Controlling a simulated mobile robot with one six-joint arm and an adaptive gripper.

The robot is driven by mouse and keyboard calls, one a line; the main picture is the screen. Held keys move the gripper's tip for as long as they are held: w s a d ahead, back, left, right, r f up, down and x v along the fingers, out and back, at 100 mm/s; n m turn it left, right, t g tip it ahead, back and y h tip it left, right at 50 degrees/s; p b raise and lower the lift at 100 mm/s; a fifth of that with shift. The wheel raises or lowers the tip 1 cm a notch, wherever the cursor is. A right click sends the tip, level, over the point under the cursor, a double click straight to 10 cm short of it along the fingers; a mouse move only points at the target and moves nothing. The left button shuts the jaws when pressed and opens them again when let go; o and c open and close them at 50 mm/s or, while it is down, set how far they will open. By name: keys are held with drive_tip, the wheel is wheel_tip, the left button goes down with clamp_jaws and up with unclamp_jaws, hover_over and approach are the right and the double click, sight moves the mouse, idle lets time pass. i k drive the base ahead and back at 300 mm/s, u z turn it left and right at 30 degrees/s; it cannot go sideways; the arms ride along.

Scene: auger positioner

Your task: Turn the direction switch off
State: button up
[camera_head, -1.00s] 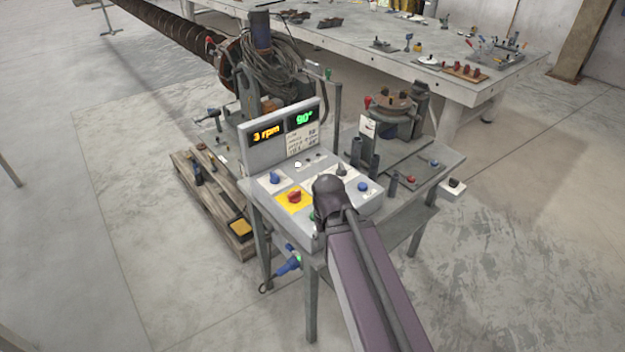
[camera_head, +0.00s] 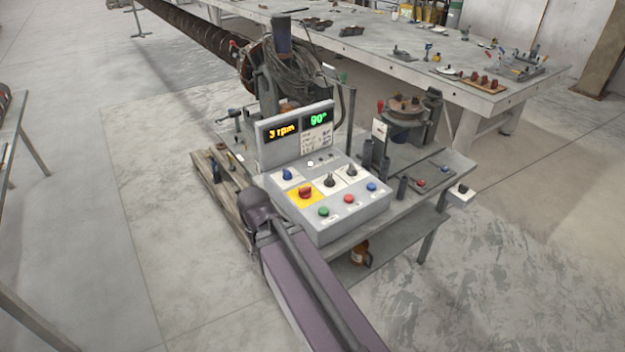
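The control panel (camera_head: 345,222) is a grey sloped box on a stand, with its face in full view. It carries a blue knob (camera_head: 287,174), a red knob on a yellow plate (camera_head: 305,192) and two dark knobs, one in the middle (camera_head: 330,180) and one further right (camera_head: 351,170). The labels are too small to read, so I cannot tell which knob is the direction switch or how it is set. My arm reaches up to the panel's left side, its visible end apart from the knobs in the picture. My gripper is not visible.
Green (camera_head: 323,211), red (camera_head: 348,199) and blue (camera_head: 371,187) buttons line the panel's front. The display (camera_head: 296,128) behind reads 3 rpm and 90°. A wooden pallet (camera_head: 222,190) lies left. A long workbench (camera_head: 440,75) stands behind. Floor at the right is clear.

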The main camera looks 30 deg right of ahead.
sight(329, 182)
drive_tip(key=u, duration=0.45)
drive_tip(key=k, duration=1.3)
drive_tip(key=z, duration=0.9)
drive_tip(key=i, duration=0.9)
drive_tip(key=u, duration=0.1)
